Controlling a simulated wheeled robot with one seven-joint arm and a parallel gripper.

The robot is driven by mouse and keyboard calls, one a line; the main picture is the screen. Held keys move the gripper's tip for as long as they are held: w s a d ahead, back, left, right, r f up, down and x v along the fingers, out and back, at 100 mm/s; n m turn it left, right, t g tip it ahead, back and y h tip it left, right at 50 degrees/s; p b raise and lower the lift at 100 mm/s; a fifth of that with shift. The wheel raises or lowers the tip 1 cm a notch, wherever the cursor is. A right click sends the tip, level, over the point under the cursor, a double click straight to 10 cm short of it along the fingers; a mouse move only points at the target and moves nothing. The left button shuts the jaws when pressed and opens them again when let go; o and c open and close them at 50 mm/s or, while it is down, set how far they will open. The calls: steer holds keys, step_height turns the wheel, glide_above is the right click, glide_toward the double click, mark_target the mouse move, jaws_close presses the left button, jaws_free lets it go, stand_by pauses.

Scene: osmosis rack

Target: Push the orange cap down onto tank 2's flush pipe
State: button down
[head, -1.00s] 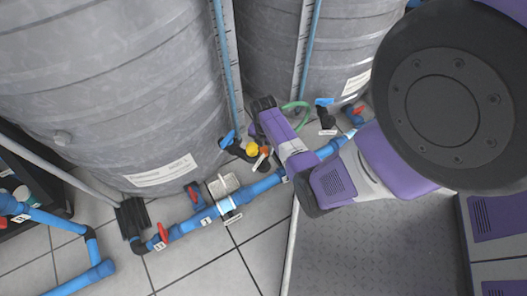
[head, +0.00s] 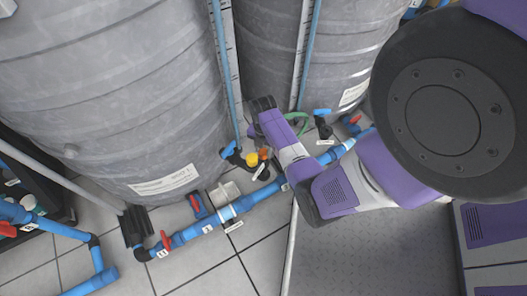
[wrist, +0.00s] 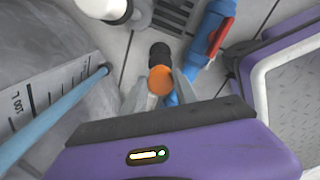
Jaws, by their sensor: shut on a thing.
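In the wrist view, my gripper (wrist: 161,88) is shut on the round orange cap (wrist: 161,79), with a pale finger on either side. A black pipe fitting (wrist: 160,52) shows just beyond the cap, with blue pipe beneath. I cannot tell whether the cap touches a flush pipe. In the head view, a small orange patch (head: 263,153) shows next to a yellow cap (head: 252,159), at the foot of the left grey tank (head: 110,90). A second grey tank (head: 350,45) stands to the right; the tank labels are too blurred to read.
A blue pipe (head: 268,184) with red-handled valves (head: 166,240) runs along the floor before the tanks. Blue-handled taps (head: 228,150) stand close by. A level tube (wrist: 45,115) and scale rise near my gripper's left.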

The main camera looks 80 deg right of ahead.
mark_target(263, 151)
step_height(263, 151, up, 14)
steer(key=p, duration=0.5)
steer(key=shift+f+p, duration=0.15)
steer(key=shift+p, duration=0.2)
steer(key=shift+w+a+n, duration=0.4)
steer(key=shift+w+a, duration=0.1)
steer(key=shift+w, duration=0.25)
steer(key=shift+r, duration=0.2)
